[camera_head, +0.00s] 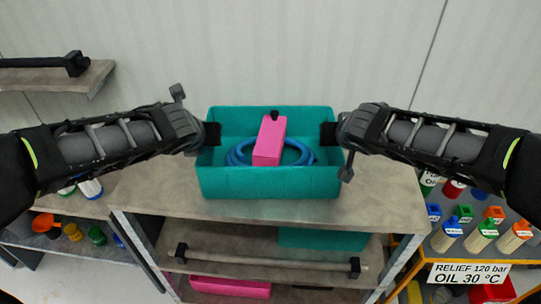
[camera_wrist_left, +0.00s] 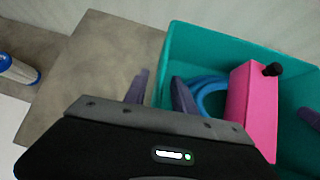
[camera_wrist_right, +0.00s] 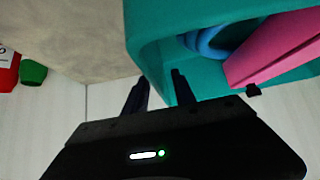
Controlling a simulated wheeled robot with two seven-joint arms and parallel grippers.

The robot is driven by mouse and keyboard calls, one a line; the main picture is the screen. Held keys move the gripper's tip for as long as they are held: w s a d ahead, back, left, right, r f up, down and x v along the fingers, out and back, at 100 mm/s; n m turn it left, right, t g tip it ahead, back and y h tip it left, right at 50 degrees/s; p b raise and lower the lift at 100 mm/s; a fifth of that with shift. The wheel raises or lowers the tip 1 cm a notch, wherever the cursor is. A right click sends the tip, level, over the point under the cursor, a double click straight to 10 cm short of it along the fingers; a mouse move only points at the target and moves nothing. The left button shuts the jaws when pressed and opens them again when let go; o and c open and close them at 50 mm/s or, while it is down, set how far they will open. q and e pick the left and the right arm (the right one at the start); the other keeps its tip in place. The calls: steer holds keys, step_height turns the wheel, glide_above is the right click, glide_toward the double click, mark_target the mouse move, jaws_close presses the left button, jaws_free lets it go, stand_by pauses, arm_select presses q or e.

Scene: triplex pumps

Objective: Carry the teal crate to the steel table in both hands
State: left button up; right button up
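The teal crate (camera_head: 270,184) is upright over the front of a grey-topped bench (camera_head: 385,195) in the head view. I cannot tell whether its base touches the top. Inside lie a coiled blue hose (camera_head: 236,155) and a pink block with a black knob (camera_head: 269,142). My left gripper (camera_head: 213,134) is at the crate's left wall, one finger inside and one outside, and looks shut on it. My right gripper (camera_head: 328,134) is placed the same way on the right wall. Both holds also show in the left wrist view (camera_wrist_left: 160,92) and right wrist view (camera_wrist_right: 160,92). No steel table is identifiable.
Under the bench top are a bar with black ends (camera_head: 265,260), another teal container (camera_head: 325,239) and a pink bin (camera_head: 230,287). A rack of coloured bottles (camera_head: 482,235) stands at right, with a sign (camera_head: 468,273). Shelves with funnels and bottles (camera_head: 46,222) stand at left. A wall is behind.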

arm_select(q)
jaws_close()
arm_select(e)
jaws_close()
stand_by(0.9)
